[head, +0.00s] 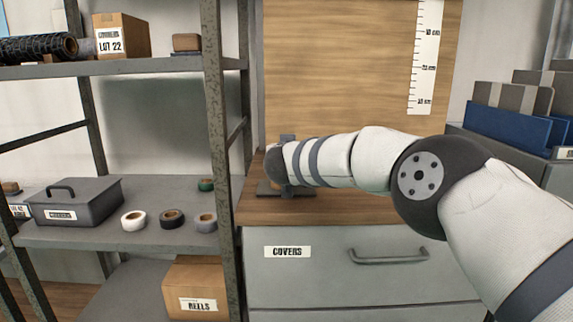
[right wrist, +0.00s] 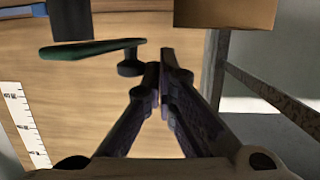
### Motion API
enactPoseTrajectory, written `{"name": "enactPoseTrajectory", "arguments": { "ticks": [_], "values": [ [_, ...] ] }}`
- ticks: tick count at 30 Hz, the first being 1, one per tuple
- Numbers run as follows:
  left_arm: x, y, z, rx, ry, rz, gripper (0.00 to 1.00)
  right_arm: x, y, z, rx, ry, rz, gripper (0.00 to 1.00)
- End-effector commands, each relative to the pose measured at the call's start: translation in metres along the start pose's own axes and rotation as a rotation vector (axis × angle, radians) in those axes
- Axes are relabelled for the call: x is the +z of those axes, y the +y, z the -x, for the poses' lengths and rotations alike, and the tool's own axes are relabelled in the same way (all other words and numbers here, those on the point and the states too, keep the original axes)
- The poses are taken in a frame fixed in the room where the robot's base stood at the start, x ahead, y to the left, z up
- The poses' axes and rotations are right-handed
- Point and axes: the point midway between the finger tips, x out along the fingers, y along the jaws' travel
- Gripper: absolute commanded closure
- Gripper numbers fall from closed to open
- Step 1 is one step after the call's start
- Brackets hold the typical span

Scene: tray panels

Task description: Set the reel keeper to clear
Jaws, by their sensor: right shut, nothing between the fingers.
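A green lever (right wrist: 92,50) with a dark round knob (right wrist: 130,68) at its end shows in the right wrist view; it appears to be the reel keeper. My right gripper (right wrist: 161,66) is shut and empty, its tips close beside the knob; I cannot tell whether they touch. A dark post (right wrist: 70,20) stands by the lever's other end. In the head view my right arm hides the gripper and most of the fixture; its dark base plate (head: 268,189) shows on the wooden top. No setting marks are readable. My left gripper is not in view.
A grey drawer labelled COVERS (head: 330,285) is below the wooden top. A metal shelf upright (head: 215,120) stands close on the left. The shelf holds a grey box (head: 75,205) and several tape rolls (head: 172,219). A ruler (head: 426,60) is on the wooden back panel.

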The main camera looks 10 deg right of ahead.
Motion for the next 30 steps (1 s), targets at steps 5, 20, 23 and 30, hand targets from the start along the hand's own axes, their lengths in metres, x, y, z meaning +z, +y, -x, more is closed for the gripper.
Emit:
{"name": "enactPoseTrajectory", "arguments": {
  "ticks": [5, 20, 23, 30],
  "values": [
    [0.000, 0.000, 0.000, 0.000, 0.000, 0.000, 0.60, 0.000, 0.000, 0.000, 0.000, 0.000, 0.000, 1.00],
    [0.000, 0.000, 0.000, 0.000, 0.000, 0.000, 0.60, -0.002, -0.001, 0.039, -0.003, 0.000, 0.004, 1.00],
    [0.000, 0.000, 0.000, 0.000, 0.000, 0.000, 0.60, -0.002, 0.000, 0.063, -0.002, 0.002, 0.004, 1.00],
    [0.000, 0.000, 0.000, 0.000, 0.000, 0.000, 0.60, -0.001, 0.000, 0.108, -0.001, 0.001, 0.000, 1.00]
  ]
}}
